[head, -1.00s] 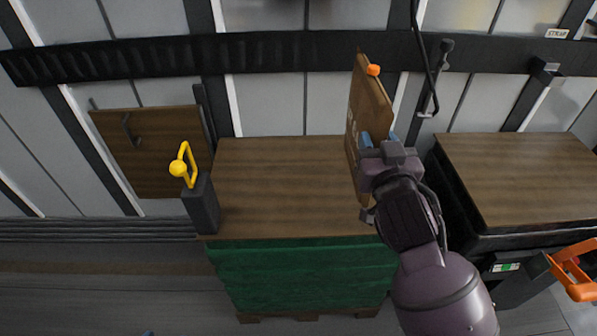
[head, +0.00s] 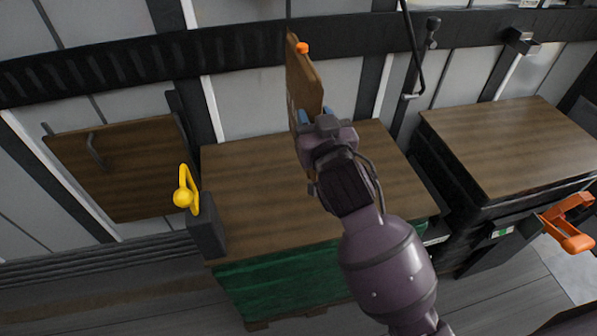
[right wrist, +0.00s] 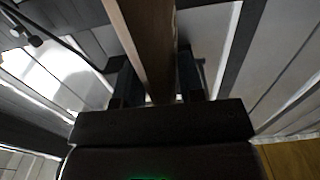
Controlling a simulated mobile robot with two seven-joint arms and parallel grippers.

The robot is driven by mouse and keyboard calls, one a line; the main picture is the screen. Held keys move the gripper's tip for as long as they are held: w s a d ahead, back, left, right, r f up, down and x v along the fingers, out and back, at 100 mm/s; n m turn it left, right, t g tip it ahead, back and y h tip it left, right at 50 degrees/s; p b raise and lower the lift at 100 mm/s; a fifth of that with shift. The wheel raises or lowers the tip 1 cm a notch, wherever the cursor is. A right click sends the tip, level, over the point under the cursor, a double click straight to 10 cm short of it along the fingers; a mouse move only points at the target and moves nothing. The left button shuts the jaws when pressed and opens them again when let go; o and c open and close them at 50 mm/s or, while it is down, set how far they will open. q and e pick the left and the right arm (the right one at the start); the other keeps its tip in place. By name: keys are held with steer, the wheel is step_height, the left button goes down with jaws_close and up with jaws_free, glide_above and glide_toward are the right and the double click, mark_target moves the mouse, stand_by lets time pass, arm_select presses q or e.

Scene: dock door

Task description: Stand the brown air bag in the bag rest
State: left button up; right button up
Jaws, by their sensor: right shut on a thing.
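The brown air bag (head: 303,85) is a flat brown piece with an orange knob at its top. It stands nearly upright, seen almost edge-on, at the back of the wood-topped stack (head: 240,185). My right gripper (head: 305,118) is shut on it from the near side. In the right wrist view the bag (right wrist: 147,40) runs up between the two dark fingers (right wrist: 157,80). I cannot tell whether its lower edge touches anything; the gripper hides it. I cannot make out for certain which thing is the bag rest. My left gripper is out of view.
A brown board (head: 120,165) with dark hooks is on the wall at left. A dark post with a yellow handle (head: 186,190) stands at the stack's left corner. A second wood-topped stack (head: 510,145) and an orange handle (head: 568,225) are at right. The stack top's left half is clear.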

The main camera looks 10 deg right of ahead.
steer(key=shift+w+a+f, duration=0.1)
steer(key=shift+w+a, duration=0.05)
steer(key=shift+a+f, duration=0.1)
steer(key=shift+f, duration=0.1)
step_height(320, 180, down, 10)
steer(key=b, duration=0.3)
steer(key=shift+f, duration=0.1)
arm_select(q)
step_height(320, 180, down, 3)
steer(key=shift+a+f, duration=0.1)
arm_select(e)
steer(key=o, duration=1.1)
steer(key=shift+c, duration=0.2)
